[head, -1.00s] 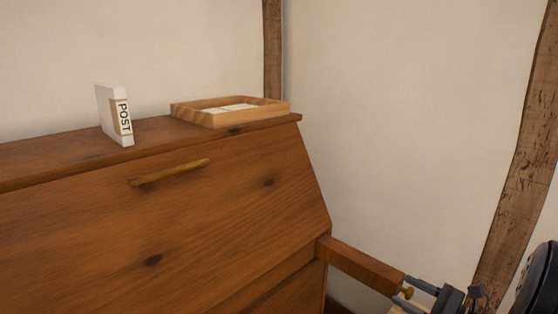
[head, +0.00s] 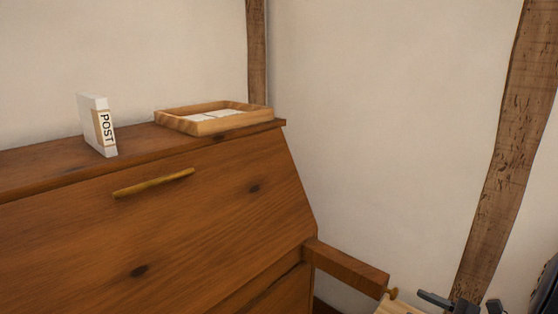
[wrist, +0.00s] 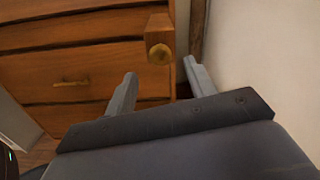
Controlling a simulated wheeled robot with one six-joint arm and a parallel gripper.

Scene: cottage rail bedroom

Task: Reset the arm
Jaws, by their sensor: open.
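My gripper (wrist: 160,67) is open and empty, its two grey fingers spread apart in the wrist view. In the head view part of it shows at the bottom right edge, cut off by the frame. A pulled-out wooden support bar (head: 345,266) sticks out from the desk's right front. Its round knob (head: 391,293) faces my gripper. In the wrist view the knob (wrist: 160,54) appears between the fingertips but ahead of them, with no visible contact.
The wooden desk (head: 150,225) has its slanted front closed. A white POST box (head: 97,125) and a wooden tray (head: 262,109) with papers stand on top. A timber post (head: 500,150) and pale wall are at right. Drawers (wrist: 75,75) show below.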

